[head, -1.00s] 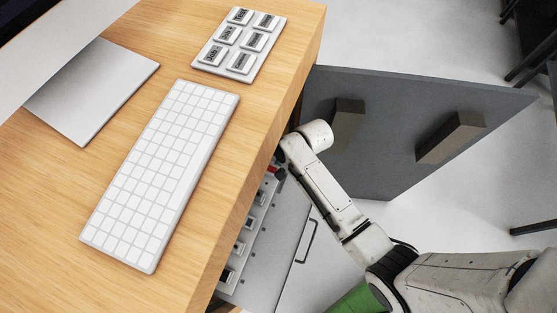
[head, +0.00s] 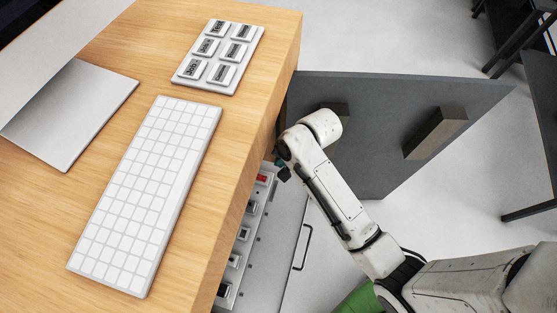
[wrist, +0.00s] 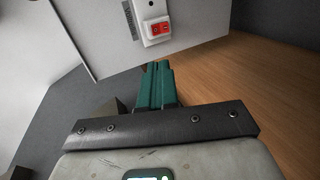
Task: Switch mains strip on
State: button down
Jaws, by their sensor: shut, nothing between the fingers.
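The mains strip's red rocker switch (wrist: 158,29) sits in a white housing (wrist: 149,12) at the top of the wrist view. In the head view the red switch (head: 263,179) is at the upper end of the strip (head: 246,222), a row of dark sockets under the desk edge. I cannot tell the rocker's position. My gripper (wrist: 158,66) has teal fingers, shut together and empty, with tips just below the switch in the wrist view and a visible gap between. In the head view my gripper (head: 283,166) is just right of the switch, partly hidden by my wrist.
A wooden desk (head: 215,140) overhangs the strip and carries a keyboard (head: 145,195), a labelled button pad (head: 218,57) and a monitor stand. A dark grey door (head: 395,165) with two blocks stands open behind my arm. A light panel with a handle (head: 302,247) lies below.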

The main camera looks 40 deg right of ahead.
aim_at(261, 179)
jog(key=shift+w+a+r+b, duration=0.1)
jog(key=shift+w+a+b, duration=0.1)
jog(key=shift+a+b, duration=0.7)
jog(key=shift+d, duration=0.15)
jog(key=x, duration=1.4)
jog(key=shift+w+a+r+b, duration=0.1)
jog(key=shift+w+a+b, duration=0.1)
jog(key=shift+b, duration=0.2)
jog(key=shift+w, duration=0.1)
